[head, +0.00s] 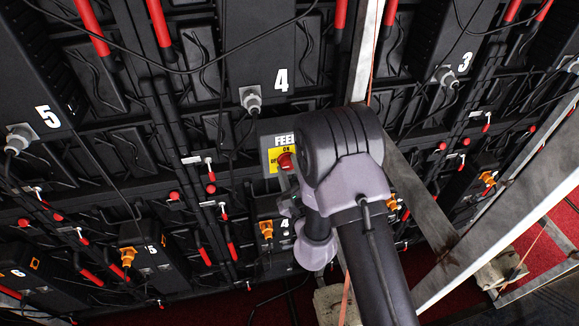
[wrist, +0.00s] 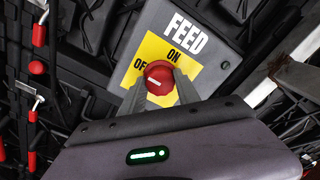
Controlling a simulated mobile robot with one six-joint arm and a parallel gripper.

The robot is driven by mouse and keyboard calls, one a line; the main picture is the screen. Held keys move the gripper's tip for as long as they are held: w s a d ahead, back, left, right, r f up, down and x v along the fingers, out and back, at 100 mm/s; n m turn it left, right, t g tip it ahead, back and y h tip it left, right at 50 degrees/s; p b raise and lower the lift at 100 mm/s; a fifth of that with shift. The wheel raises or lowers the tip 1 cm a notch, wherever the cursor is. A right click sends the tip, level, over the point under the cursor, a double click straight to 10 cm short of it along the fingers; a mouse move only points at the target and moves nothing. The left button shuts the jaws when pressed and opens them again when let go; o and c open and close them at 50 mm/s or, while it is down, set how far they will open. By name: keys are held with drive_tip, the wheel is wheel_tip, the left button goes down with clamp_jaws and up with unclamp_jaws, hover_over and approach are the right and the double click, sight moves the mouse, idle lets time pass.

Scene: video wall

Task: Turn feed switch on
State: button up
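The feed switch is a round red knob (wrist: 158,80) with a white mark, on a yellow label (wrist: 150,55) with ON and OFF, fixed to a grey FEED plate (wrist: 215,38). The white mark points left in the wrist view, toward the OFF side. My gripper (wrist: 160,84) has one finger on each side of the knob, and both fingertips look close against it. In the head view the knob (head: 286,160) shows beside my wrist, which covers the right part of the plate (head: 268,143). My fingers are mostly hidden there.
Numbered black panels, such as panel 4 (head: 262,60), hang around the plate with loose cables and red handles (head: 160,25). Metal frame beams (head: 500,220) stand close on the right of my arm. Red floor (head: 445,290) shows below.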

clamp_jaws()
drive_tip(key=shift+m, duration=0.3)
drive_tip(key=m, duration=0.3)
drive_tip(key=shift+m+p, duration=0.3)
drive_tip(key=shift+p, duration=0.05)
drive_tip(key=m+p, duration=0.1)
drive_tip(key=m, duration=0.3)
drive_tip(key=shift+m, duration=0.3)
drive_tip(key=m+p, duration=0.1)
drive_tip(key=m, duration=0.3)
drive_tip(key=shift+m, duration=0.3)
drive_tip(key=shift+m+p, duration=0.65)
drive_tip(key=shift+m, duration=1.45)
